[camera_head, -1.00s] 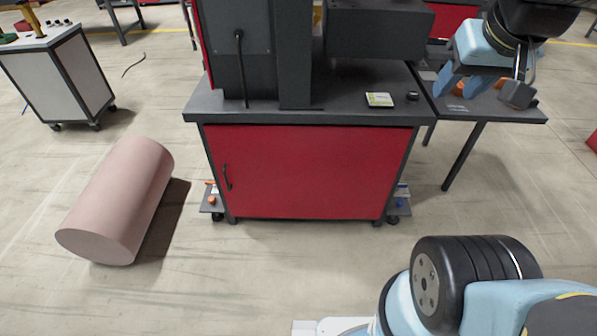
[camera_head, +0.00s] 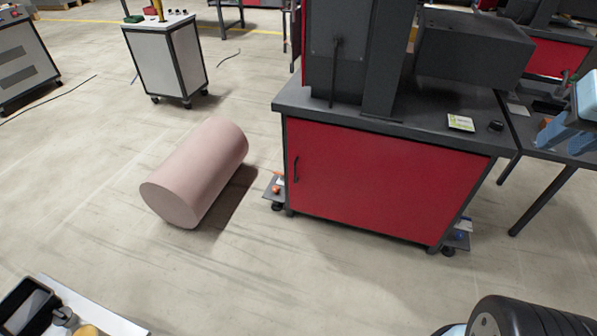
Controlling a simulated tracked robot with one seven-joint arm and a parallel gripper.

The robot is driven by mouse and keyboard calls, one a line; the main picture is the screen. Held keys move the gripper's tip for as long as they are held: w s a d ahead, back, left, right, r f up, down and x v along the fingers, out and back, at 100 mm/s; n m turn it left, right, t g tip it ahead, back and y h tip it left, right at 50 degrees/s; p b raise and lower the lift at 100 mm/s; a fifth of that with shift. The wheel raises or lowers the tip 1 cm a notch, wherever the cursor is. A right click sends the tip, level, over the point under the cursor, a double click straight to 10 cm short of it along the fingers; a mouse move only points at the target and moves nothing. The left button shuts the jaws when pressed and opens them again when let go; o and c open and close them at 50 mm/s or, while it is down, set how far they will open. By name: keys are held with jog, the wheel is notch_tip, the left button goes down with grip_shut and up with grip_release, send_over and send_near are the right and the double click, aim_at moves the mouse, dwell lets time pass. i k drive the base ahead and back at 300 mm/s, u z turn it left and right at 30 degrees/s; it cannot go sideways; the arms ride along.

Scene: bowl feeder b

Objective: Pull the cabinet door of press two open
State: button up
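The press (camera_head: 335,70) stands on a dark-topped cabinet whose front is a red door (camera_head: 385,185). The door looks shut, flush with the dark frame. Its dark upright handle (camera_head: 296,168) is near the door's left edge. No label is readable that says which press this is.
A pink cylinder (camera_head: 195,172) lies on the floor left of the cabinet. A wheeled white cart (camera_head: 167,62) stands behind it. A dark side table (camera_head: 545,150) adjoins at the right. Low shelves (camera_head: 272,190) stick out beside the cabinet's base. The floor in front is clear.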

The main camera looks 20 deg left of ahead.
aim_at(404, 188)
jog(key=k, duration=1)
jog(key=u, duration=0.55)
jog(key=i, duration=1.55)
jog(key=z, duration=0.45)
jog(key=i, duration=0.45)
jog(key=u, duration=0.05)
